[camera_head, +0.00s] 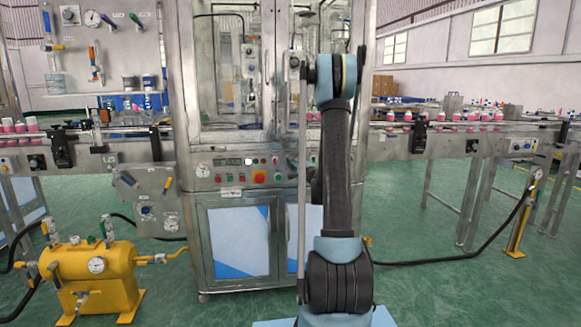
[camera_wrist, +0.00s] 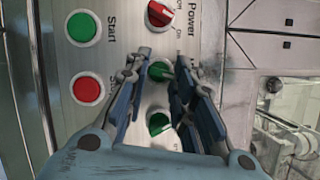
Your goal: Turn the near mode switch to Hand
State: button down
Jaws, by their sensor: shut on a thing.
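In the wrist view my gripper (camera_wrist: 161,64) reaches over a steel control panel (camera_wrist: 121,12). Its two fingertips stand on either side of a green rotary switch (camera_wrist: 159,72) and are shut on it. The label beside this switch is mostly covered by the right finger, so I cannot read its setting. A second green rotary switch (camera_wrist: 160,122) shows between the fingers, closer to the palm. In the head view my arm hides the gripper and the switch it holds.
A red switch (camera_wrist: 160,14) labelled Power sits just beyond the fingertips. A green Start button (camera_wrist: 82,27) and a red button (camera_wrist: 88,89) are to the left. The head view shows the machine cabinet (camera_head: 187,100), with conveyors on both sides.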

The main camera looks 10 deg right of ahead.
jog(key=n, duration=0.2)
jog(key=n+g, duration=0.1)
jog(key=n, duration=0.1)
jog(key=shift+s+a+r+g+h, duration=0.1)
jog(key=shift+r+g+h, duration=0.05)
jog(key=shift+g+h, duration=0.2)
jog(key=shift+n+g+h, duration=0.55)
jog(key=shift+n, duration=1.15)
jog(key=c, duration=1.4)
grip_release()
jog(key=shift+o, duration=0.2)
jog(key=v, duration=1.1)
jog(key=shift+s, duration=0.35)
jog(key=shift+r, duration=0.1)
